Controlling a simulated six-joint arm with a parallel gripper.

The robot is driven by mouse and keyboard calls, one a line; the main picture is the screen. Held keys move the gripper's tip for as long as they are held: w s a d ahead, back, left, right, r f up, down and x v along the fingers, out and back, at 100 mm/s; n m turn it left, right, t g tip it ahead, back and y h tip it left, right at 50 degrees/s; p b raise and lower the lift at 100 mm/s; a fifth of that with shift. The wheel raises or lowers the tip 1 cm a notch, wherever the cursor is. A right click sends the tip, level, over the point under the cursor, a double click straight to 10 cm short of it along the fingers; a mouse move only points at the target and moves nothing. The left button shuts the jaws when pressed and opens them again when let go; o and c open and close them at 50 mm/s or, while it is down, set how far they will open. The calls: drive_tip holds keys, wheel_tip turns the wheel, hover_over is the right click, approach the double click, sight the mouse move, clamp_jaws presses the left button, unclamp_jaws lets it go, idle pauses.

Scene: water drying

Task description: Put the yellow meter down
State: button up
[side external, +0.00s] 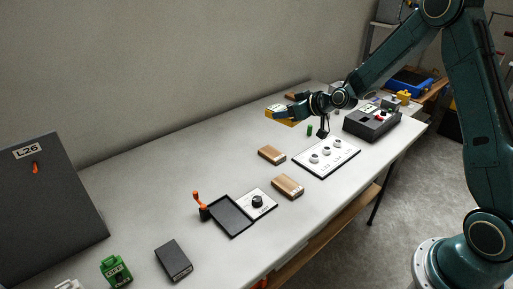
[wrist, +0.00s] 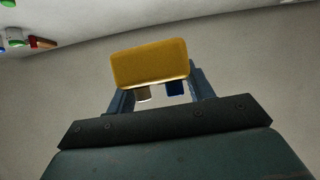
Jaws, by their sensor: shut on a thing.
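The yellow meter (side external: 281,114) is held up above the far part of the grey table (side external: 150,180). It also shows in the wrist view (wrist: 150,63) as a yellow block between the fingers, its yellow back toward the camera. My gripper (side external: 288,111) is shut on it; in the wrist view the gripper's two fingers (wrist: 160,92) stand on either side of the meter. The meter is clear of the table. The meter's face is largely hidden in both views.
Wooden blocks (side external: 271,155) (side external: 288,186), a white panel with round knobs (side external: 327,157) and a dark control box (side external: 371,123) stand nearby. The table's left middle is bare.

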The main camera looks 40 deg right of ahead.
drive_tip(key=m+h, duration=0.1)
hover_over(275, 154)
wheel_tip(275, 154, down, 15)
drive_tip(key=shift+s+f, duration=0.1)
drive_tip(key=shift+f, duration=0.1)
idle(0.7)
drive_tip(key=shift+f, duration=0.15)
drive_tip(key=shift+f, duration=1.75)
drive_tip(key=shift+f, duration=0.15)
drive_tip(key=o, duration=1.2)
drive_tip(key=shift+v, duration=6.1)
